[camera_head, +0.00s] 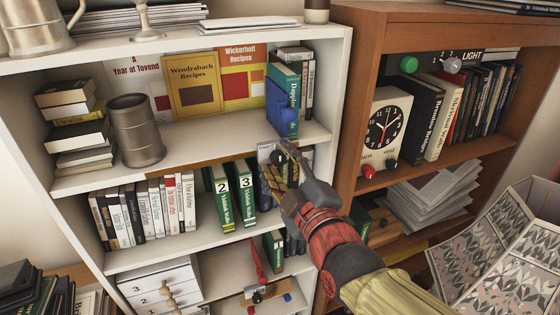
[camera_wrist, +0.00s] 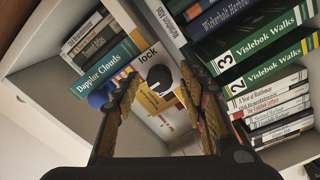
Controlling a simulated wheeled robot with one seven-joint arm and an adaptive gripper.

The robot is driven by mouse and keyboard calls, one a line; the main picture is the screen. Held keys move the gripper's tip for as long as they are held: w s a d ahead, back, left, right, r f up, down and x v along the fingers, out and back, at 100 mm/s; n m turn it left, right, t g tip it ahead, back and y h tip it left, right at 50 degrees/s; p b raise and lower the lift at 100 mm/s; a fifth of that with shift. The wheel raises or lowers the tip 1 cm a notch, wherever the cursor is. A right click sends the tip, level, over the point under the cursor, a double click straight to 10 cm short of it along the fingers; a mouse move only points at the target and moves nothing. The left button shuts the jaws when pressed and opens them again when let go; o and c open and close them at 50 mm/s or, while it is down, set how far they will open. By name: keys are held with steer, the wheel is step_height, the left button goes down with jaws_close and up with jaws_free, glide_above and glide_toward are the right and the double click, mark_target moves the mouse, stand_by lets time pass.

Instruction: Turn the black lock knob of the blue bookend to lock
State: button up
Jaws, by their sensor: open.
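The black lock knob (camera_wrist: 159,77) shows in the wrist view as a round dark knob with a lighter notch, beside the printed word "lock" on a pale surface. It lies between my two fingertips in the picture; I cannot tell how far ahead of them. The blue bookend (camera_head: 287,93) stands against a teal book on the middle white shelf; a blue part (camera_wrist: 99,97) shows beside the left finger in the wrist view. My gripper (camera_head: 284,155) is open and empty, in front of the shelf edge below the bookend. It also shows in the wrist view (camera_wrist: 160,84).
The teal book (camera_wrist: 105,66) and other upright books stand close to the bookend. Green numbered binders (camera_head: 232,196) stand on the shelf below. A wooden bookcase (camera_head: 343,130) with a clock (camera_head: 384,127) is at the right. A grey tankard (camera_head: 135,130) stands farther left.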

steer(key=shift+c, duration=0.2)
jaws_close()
stand_by(0.3)
steer(key=shift+f+m+b, duration=0.1)
steer(key=shift+m+b, duration=0.2)
steer(key=shift+b, duration=0.4)
steer(key=m+b, duration=0.2)
steer(key=b, duration=0.1)
steer(key=shift+f, duration=0.15)
steer(key=m+b, duration=0.3)
steer(key=b, duration=0.2)
steer(key=shift+m, duration=0.3)
steer(key=m+b, duration=0.4)
steer(key=m, duration=0.1)
steer(key=shift+d, duration=0.1)
steer(key=m, duration=0.2)
steer(key=m+b, duration=0.1)
steer(key=m, duration=0.3)
steer(key=shift+d+r+m+b, duration=0.1)
steer(key=shift+r+m+b, duration=0.2)
steer(key=shift+b, duration=0.1)
